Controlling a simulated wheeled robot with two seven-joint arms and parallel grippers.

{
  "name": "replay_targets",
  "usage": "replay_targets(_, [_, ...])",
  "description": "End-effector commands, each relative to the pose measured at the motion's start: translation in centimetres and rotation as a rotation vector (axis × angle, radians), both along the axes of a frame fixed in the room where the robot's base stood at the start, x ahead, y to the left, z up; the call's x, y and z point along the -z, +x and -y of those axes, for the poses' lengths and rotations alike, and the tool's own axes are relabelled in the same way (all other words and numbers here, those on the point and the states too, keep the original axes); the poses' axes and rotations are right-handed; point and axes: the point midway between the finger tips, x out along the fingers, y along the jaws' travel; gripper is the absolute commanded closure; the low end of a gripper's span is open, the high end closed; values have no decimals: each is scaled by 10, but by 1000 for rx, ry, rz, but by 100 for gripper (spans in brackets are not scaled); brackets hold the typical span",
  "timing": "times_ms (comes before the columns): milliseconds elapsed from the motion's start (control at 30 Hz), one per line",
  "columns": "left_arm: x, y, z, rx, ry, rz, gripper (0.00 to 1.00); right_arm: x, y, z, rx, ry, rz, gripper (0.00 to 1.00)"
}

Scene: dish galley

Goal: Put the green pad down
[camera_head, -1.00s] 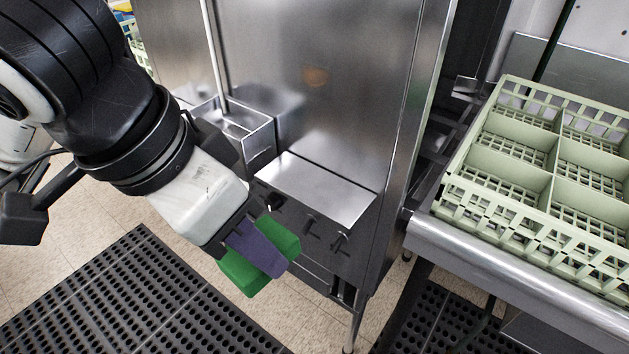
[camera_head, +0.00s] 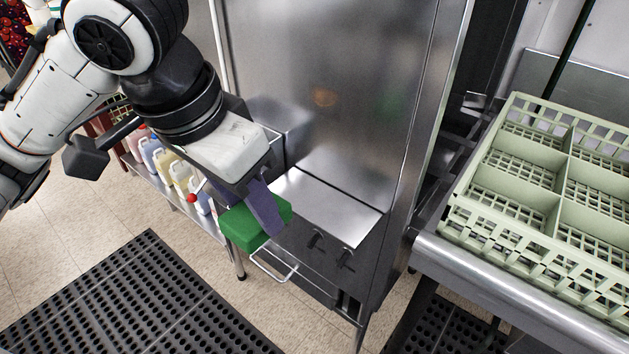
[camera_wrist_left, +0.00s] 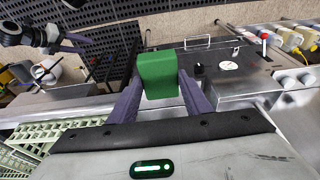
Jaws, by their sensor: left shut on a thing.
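The green pad (camera_head: 241,228) is a thick green block. My left gripper (camera_head: 268,222) is shut on it and holds it in the air, in front of the steel machine and at the left of its small steel ledge (camera_head: 325,208). In the left wrist view the pad (camera_wrist_left: 158,74) sits between the two purple fingers (camera_wrist_left: 158,92), one on each side, with its far part sticking out beyond them. My right gripper is not seen in the head view.
A pale green divided rack (camera_head: 520,180) stands on a steel counter (camera_head: 500,290) at the right. Several coloured jugs (camera_head: 178,172) stand on a low shelf at the left. A black perforated mat (camera_head: 140,305) lies on the tiled floor.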

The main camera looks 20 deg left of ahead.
Motion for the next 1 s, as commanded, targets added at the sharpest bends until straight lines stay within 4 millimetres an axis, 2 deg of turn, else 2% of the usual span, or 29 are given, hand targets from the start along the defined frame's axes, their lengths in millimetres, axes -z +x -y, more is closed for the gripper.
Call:
replay_targets(33, [0, 14, 6, -1, -1, -1, 77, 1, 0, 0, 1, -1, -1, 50])
replay_targets(200, [-1, 57, 22, -1, -1, 0, 77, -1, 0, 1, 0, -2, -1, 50])
replay_targets(500, [-1, 120, 44, 0, 1, 0, 77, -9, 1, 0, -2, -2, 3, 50])
replay_targets(567, [12, 118, 42, -1, 3, -1, 77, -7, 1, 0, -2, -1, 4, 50])
replay_targets(733, [25, 117, 42, 0, 2, 0, 77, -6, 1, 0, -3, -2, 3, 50])
replay_targets(867, [45, 116, 41, -1, 3, -1, 77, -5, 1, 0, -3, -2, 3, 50])
replay_targets(900, [46, 117, 42, -1, 2, -4, 77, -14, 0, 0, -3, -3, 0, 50])
replay_targets(1000, [58, 119, 43, 0, 2, -2, 77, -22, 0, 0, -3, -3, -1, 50])
